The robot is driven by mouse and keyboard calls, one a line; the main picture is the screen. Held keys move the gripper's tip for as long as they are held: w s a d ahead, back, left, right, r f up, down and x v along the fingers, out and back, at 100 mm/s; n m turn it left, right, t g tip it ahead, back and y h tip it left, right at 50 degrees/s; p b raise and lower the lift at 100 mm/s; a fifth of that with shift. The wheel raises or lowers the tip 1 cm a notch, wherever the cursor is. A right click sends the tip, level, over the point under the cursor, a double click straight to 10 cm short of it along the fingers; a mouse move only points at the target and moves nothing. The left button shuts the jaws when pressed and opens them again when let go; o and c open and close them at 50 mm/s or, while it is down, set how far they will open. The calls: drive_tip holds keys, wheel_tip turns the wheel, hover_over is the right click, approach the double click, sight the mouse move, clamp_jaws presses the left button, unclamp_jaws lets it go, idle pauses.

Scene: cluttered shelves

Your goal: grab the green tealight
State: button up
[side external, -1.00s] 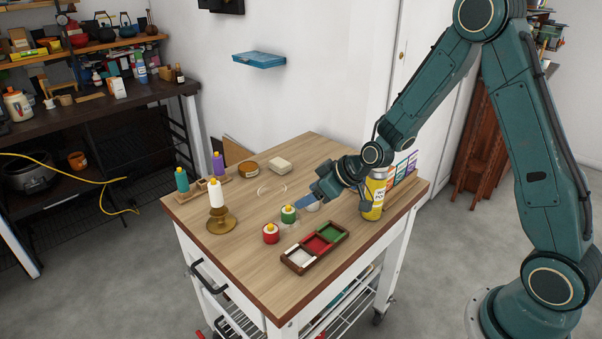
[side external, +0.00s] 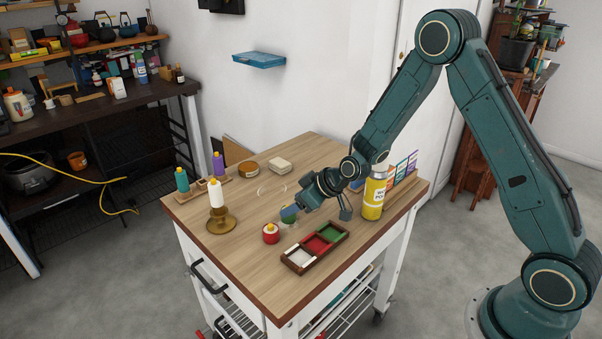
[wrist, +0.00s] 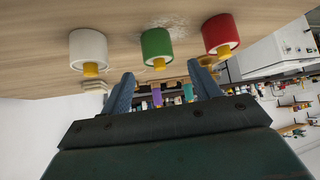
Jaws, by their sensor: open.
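The green tealight (wrist: 157,47) stands on the table between a white tealight (wrist: 88,50) and a red tealight (wrist: 220,33) in the wrist view, which is upside down. My gripper (wrist: 162,84) is open and empty. Its blue fingers point toward the row, one on each side of the green tealight's line, and no contact shows. In the side view, my gripper (side external: 289,211) is low over the table and hides most of the green tealight (side external: 289,222). The red tealight (side external: 271,234) stands just in front, and the white one is hidden by my gripper.
A dark tray (side external: 299,268) with white, red and green compartments lies in front. A yellow can (side external: 373,198) stands right of my wrist. A candle in a brass holder (side external: 221,222) is at left. The table's back middle is mostly clear.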

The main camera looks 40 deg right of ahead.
drive_tip(key=shift+x, duration=1.75)
drive_tip(key=c, duration=1.1)
